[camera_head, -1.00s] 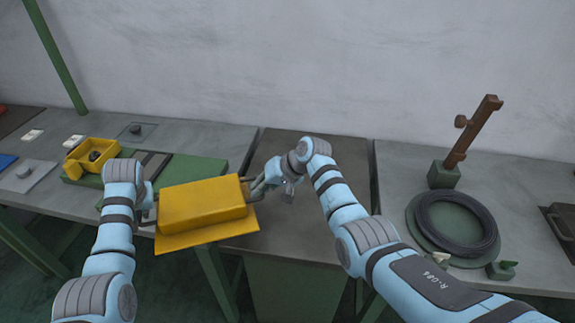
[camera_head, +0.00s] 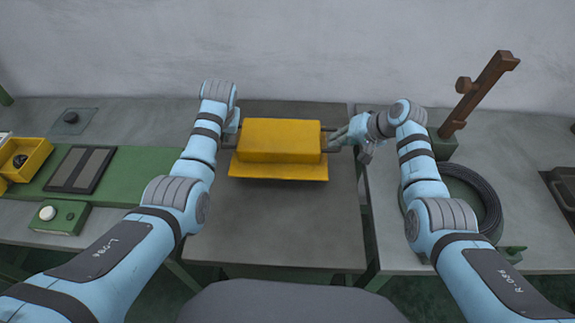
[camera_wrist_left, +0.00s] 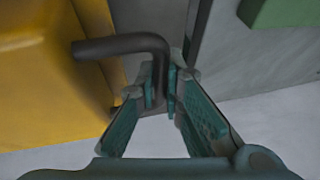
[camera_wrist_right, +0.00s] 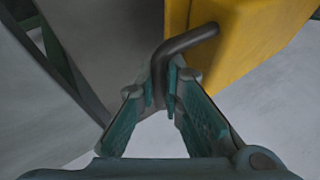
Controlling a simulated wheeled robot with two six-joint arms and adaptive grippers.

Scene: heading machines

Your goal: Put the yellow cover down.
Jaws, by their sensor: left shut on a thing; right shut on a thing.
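The yellow cover (camera_head: 280,141) is a box shape with a flat lower flange, over the middle table (camera_head: 270,235) in the head view. A dark bent handle sticks out at each end. My left gripper (camera_wrist_left: 160,88) is shut on the left handle (camera_wrist_left: 125,45), and my right gripper (camera_wrist_right: 160,88) is shut on the right handle (camera_wrist_right: 188,40). In the head view my left arm mostly hides the left gripper, and the right gripper (camera_head: 338,138) shows at the cover's right end. I cannot tell whether the cover touches the table.
On the left stand a green machine base with a dark plate (camera_head: 80,168), a yellow tray (camera_head: 24,158) and a green button box (camera_head: 60,217). On the right are a black coil (camera_head: 475,200) and a brown post (camera_head: 480,92). The middle table's front is bare.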

